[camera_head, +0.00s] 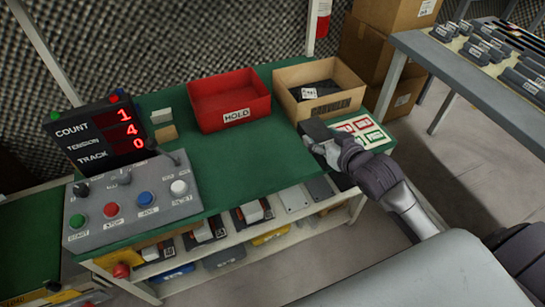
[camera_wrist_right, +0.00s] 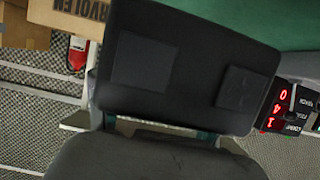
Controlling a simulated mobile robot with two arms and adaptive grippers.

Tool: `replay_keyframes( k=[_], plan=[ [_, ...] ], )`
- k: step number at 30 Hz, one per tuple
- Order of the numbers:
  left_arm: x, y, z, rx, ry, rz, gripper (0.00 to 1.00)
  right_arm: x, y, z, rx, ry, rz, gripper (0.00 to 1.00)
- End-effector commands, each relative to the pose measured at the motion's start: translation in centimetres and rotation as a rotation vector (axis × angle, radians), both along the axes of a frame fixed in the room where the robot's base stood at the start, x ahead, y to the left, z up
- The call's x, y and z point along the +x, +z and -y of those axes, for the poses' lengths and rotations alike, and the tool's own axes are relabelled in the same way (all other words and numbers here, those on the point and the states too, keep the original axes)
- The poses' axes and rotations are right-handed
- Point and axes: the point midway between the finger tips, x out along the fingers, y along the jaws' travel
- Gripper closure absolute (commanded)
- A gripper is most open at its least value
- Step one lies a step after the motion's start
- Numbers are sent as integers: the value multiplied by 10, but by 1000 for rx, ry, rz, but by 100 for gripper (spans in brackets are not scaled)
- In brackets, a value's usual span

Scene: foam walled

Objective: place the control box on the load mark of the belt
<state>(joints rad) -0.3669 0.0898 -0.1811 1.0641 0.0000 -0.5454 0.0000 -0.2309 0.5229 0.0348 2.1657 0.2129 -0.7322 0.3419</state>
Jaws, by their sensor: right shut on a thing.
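A dark grey box, which I take for the control box (camera_head: 317,129), is held at the tip of my right gripper (camera_head: 326,148), over the right end of the green bench top. In the right wrist view the control box (camera_wrist_right: 185,75) fills the upper middle, with two raised square patches on its face. My right gripper is shut on it, its fingers mostly hidden behind or below the box. A green surface (camera_head: 22,230) at the far left may be the belt; no load mark shows clearly. My left gripper is out of view.
A red HOLD bin (camera_head: 229,98) and an open cardboard box (camera_head: 318,88) stand at the bench's back. A card with red and green labels (camera_head: 364,131) lies right of the gripper. A button panel (camera_head: 131,199) and red-digit display (camera_head: 98,134) stand left. Mid-bench is clear.

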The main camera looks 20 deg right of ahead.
Motion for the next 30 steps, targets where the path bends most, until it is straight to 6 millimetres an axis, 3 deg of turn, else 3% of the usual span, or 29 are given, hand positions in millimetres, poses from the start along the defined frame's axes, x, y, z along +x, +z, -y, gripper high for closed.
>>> replay_keyframes(
  k=[15, 20, 30],
  plan=[
    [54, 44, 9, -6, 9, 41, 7, 83, -60, -61, 4, 1, 5, 81],
    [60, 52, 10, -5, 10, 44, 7, 91, -66, -67, 2, 1, 5, 81],
    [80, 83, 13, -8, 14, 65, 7, 90, -105, -68, 2, 1, 3, 81]
  ],
)
